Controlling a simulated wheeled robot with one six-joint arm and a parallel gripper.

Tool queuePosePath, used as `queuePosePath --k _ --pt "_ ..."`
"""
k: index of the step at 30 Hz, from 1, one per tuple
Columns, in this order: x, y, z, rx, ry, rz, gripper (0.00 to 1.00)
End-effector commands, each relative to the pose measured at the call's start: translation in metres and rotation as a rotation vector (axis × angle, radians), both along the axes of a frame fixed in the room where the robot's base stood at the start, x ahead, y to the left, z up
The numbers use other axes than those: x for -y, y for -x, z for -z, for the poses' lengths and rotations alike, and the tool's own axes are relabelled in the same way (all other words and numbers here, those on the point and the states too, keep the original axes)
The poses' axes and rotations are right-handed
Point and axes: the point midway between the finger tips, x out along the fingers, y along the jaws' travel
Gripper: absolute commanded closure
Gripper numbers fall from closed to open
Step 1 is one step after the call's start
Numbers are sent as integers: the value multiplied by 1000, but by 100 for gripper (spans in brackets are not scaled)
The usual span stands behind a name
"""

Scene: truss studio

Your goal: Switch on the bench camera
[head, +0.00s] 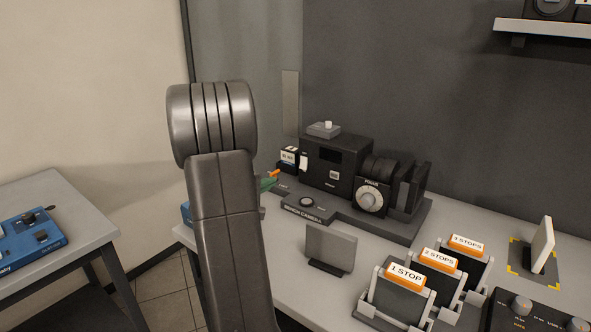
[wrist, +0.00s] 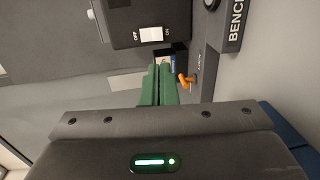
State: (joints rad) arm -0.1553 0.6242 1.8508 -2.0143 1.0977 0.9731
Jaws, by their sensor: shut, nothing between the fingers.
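The black bench camera (head: 330,165) stands on a grey base at the back of the table, its dial and bellows facing right. In the wrist view, its side (wrist: 125,22) carries a white rocker switch (wrist: 151,34) marked OFF and ON; I cannot tell which side is pressed. My gripper's green fingers (wrist: 158,84) are together and empty, their tips just short of the camera's side and apart from the rocker in the picture. In the head view, my arm hides most of my gripper (head: 269,183); only a bit of green shows left of the base.
An orange lever (wrist: 186,80) on the base stands close beside my fingers. A grey upright plate (head: 331,247) and several orange-topped holders (head: 405,274) stand in front. A blue device (head: 30,240) lies on the left table. A small labelled box (head: 289,156) is left of the camera.

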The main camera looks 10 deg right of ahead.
Motion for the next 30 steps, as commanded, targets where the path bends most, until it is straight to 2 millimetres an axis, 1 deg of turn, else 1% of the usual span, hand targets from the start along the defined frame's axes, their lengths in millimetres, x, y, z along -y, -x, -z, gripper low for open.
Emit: queuePosePath --k 7,11,16,24,30 --pt "0 0 0 0 0 0 100" --pt "6 -5 0 -1 -1 2 100" --pt "25 -24 3 -1 0 4 100" --pt "67 -65 10 -1 0 4 100" --pt "88 -87 14 -1 0 1 100"
